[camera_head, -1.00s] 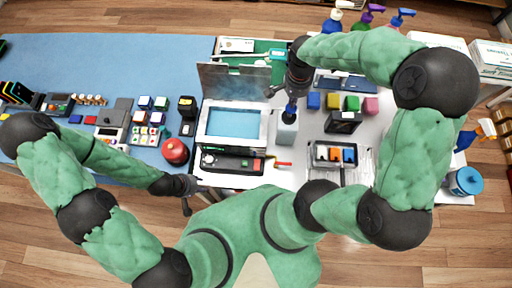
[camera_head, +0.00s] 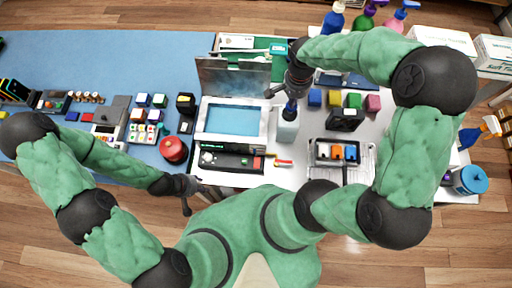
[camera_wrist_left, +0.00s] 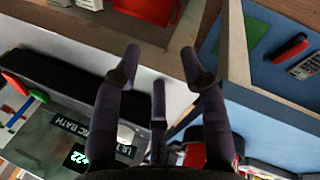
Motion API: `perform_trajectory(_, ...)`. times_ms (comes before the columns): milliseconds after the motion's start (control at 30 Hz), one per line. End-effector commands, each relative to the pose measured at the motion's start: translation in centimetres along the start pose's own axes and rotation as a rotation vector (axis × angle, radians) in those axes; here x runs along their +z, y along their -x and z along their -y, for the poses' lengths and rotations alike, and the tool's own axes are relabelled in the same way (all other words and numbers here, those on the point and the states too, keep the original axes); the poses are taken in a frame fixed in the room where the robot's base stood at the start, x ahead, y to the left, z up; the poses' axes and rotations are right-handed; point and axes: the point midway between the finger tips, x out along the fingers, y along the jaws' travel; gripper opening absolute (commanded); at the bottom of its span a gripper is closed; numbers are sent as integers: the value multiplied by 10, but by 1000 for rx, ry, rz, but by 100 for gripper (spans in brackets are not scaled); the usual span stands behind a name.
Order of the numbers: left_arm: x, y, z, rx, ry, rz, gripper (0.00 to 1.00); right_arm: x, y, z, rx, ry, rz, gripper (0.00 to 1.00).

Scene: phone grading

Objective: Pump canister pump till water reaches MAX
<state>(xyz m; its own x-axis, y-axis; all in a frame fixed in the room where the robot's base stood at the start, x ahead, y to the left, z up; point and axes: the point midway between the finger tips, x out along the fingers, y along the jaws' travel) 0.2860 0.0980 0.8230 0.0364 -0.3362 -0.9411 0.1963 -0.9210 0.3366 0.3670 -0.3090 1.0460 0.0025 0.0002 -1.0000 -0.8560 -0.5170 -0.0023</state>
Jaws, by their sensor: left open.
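A pale grey canister (camera_head: 287,132) with a dark blue pump top (camera_head: 290,109) stands upright on the white table, right of the ultrasonic bath. My right gripper (camera_head: 288,94) points down directly above the pump. One finger sticks out to the left, but the pump and arm hide the rest, so its opening and any contact are unclear. The water level and MAX mark are not visible. My left gripper (camera_head: 196,192) is open and empty at the table's front edge; its spread fingers also show in the left wrist view (camera_wrist_left: 160,65).
The bath (camera_head: 231,147) stands left of the canister with its lid (camera_head: 234,76) raised. A metal tray (camera_head: 368,160), a black box (camera_head: 344,120) and coloured cubes (camera_head: 353,101) lie to the right. A red round object (camera_head: 173,149) stands on the blue mat.

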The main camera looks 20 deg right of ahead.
Motion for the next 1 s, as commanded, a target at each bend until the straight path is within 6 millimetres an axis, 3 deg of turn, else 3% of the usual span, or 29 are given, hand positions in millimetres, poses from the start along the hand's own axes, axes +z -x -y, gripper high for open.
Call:
perform_trajectory(800, 1, -24, 9, -2, 8, 6, 40, 1, -29, -1, 3, 1, 2, 0)
perform_trajectory(1000, 1, -23, 9, -2, 11, 8, 40, 1, -27, -1, 3, 1, 2, 0)
